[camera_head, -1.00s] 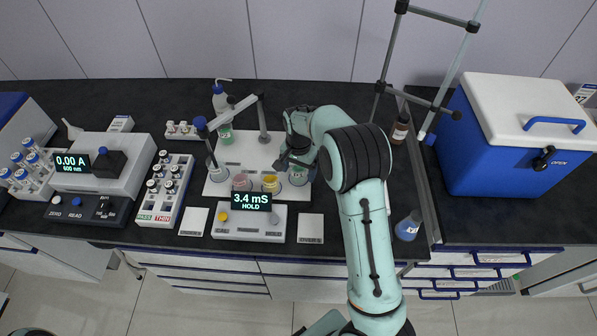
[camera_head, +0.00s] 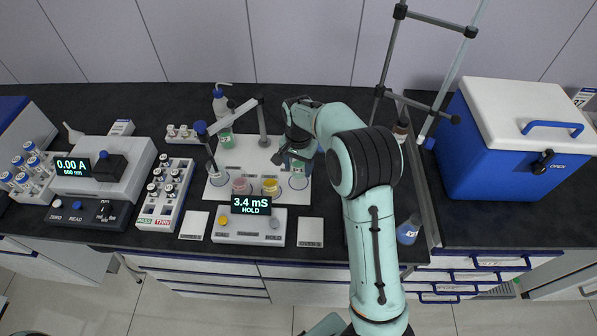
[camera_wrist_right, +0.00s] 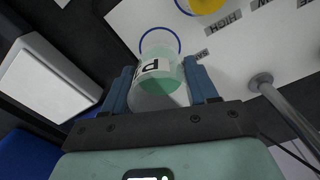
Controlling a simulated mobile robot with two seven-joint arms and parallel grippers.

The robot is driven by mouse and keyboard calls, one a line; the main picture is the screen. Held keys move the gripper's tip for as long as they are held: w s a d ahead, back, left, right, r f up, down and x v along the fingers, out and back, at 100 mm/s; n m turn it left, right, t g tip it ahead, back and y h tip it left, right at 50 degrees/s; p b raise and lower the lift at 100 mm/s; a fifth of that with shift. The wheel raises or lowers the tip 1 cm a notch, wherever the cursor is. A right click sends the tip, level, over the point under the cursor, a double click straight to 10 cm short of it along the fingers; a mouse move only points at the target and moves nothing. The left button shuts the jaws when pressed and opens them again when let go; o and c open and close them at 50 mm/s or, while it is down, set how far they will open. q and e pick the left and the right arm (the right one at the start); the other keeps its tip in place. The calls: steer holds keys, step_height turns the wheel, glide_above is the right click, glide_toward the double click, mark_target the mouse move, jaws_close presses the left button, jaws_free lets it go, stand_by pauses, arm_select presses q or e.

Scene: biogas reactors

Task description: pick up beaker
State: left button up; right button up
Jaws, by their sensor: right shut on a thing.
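The beaker (camera_wrist_right: 158,82) is clear with pale green liquid and a white label with dark letters. In the right wrist view it sits between the two blue fingers of my right gripper (camera_wrist_right: 160,92), which is shut on it. In the head view the beaker (camera_head: 297,165) shows partly under my right gripper (camera_head: 295,157); the hand hides its top. A blue ring (camera_head: 298,182) on the white board (camera_head: 235,155) shows just below the beaker, which is held above the board. My left gripper is not in view.
A pink cup (camera_head: 240,186) and a yellow cup (camera_head: 270,187) stand just left. A meter reading 3.4 mS (camera_head: 250,226) is in front. A post (camera_head: 263,125) and a pump bottle (camera_head: 222,108) stand behind. A blue cooler (camera_head: 515,140) is at right.

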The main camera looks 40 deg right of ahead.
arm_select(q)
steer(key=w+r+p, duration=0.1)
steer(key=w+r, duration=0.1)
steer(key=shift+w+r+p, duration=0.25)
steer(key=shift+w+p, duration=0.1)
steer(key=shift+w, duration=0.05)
arm_select(e)
step_height(320, 180, up, 16)
steer(key=shift+f, duration=0.15)
